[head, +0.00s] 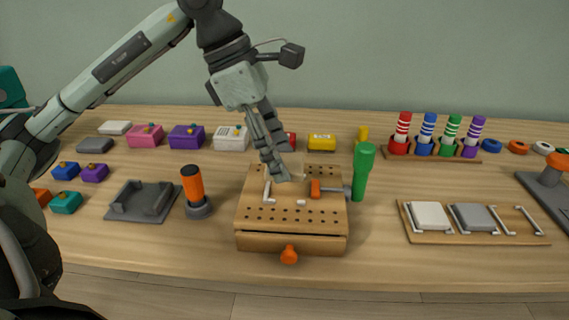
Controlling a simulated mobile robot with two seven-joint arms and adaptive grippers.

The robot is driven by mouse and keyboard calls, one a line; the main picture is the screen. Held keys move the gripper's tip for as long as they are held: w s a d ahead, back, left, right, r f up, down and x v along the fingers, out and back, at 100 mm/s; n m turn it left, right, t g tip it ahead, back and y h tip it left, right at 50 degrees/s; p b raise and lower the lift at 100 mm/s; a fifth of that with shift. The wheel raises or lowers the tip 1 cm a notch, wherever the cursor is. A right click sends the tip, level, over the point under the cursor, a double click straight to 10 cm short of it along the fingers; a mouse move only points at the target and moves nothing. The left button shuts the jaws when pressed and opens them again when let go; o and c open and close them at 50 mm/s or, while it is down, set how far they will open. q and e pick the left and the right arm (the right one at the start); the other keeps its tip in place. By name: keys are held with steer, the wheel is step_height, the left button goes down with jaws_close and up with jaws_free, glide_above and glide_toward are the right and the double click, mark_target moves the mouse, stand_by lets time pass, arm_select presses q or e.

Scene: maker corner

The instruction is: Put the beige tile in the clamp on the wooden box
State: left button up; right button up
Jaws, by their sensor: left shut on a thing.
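The wooden box (258,221) with rows of dark holes stands near the table's front middle, an orange knob (289,255) on its front. On its top are the clamp's white bar (267,191) at left and orange jaw (315,188) at right, with a grey rod running to a green handle (363,172). My left gripper (277,172) reaches down over the box between these two parts. It is shut on the beige tile (297,169), which is mostly hidden behind the fingers. I cannot tell whether the tile touches the box. My right gripper is not in view.
A wooden rack (434,222) with a white and a grey tile lies right. Colored boxes, including a purple one (187,137), and a rack of striped pegs (427,148) stand behind.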

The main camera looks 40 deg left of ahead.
mark_target(284, 190)
arm_select(q)
steer(key=shift+w+f, duration=0.5)
steer(key=shift+w, duration=0.3)
step_height(284, 190, down, 3)
steer(key=shift+f, duration=0.5)
steer(key=shift+f+b, duration=0.15)
steer(key=shift+b, duration=0.15)
steer(key=o, duration=1.1)
steer(key=shift+o, duration=0.2)
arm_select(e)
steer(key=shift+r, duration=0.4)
